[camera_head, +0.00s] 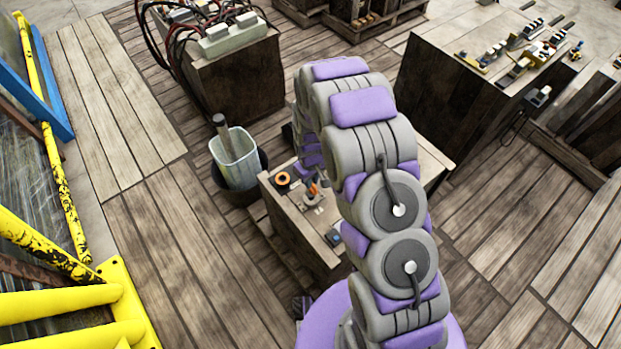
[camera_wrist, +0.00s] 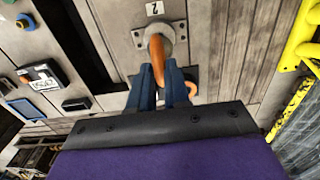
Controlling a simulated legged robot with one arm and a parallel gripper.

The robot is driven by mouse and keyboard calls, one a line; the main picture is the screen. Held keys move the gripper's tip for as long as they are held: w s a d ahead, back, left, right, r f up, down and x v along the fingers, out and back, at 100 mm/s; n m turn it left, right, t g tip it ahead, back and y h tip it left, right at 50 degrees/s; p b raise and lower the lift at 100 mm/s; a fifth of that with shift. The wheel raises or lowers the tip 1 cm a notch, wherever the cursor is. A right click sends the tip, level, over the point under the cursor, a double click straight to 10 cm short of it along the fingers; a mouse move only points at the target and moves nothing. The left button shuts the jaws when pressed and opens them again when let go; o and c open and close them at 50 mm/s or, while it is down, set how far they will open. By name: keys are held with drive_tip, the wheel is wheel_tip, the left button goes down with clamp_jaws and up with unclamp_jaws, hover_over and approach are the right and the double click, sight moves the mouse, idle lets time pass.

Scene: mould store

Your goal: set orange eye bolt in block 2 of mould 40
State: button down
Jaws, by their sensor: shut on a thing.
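My gripper (camera_wrist: 162,88) is shut on the orange eye bolt (camera_wrist: 157,62), its two blue fingers on either side of it in the wrist view. The bolt's ring shows nearly edge-on, in front of a round grey socket (camera_wrist: 166,31) on a metal plate. A white label with a 2 (camera_wrist: 154,8) sits beside the socket. I cannot tell whether the shank is in the socket or just above it. In the head view the eye bolt (camera_head: 314,188) is a small orange spot over the wooden block top (camera_head: 290,203); my arm hides much of it.
An orange ring (camera_head: 282,179) lies on the block top. A pale bucket (camera_head: 235,160) stands left of it. A crate with cables and a grey unit (camera_head: 235,36) is behind. A bench (camera_head: 500,72) with small parts stands right. Yellow rails (camera_head: 60,185) bound the left.

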drive_tip(key=shift+f, duration=0.55)
idle(1.1)
drive_tip(key=shift+f, duration=0.35)
drive_tip(key=shift+f, duration=0.5)
idle(0.8)
drive_tip(key=c, duration=1)
unclamp_jaws()
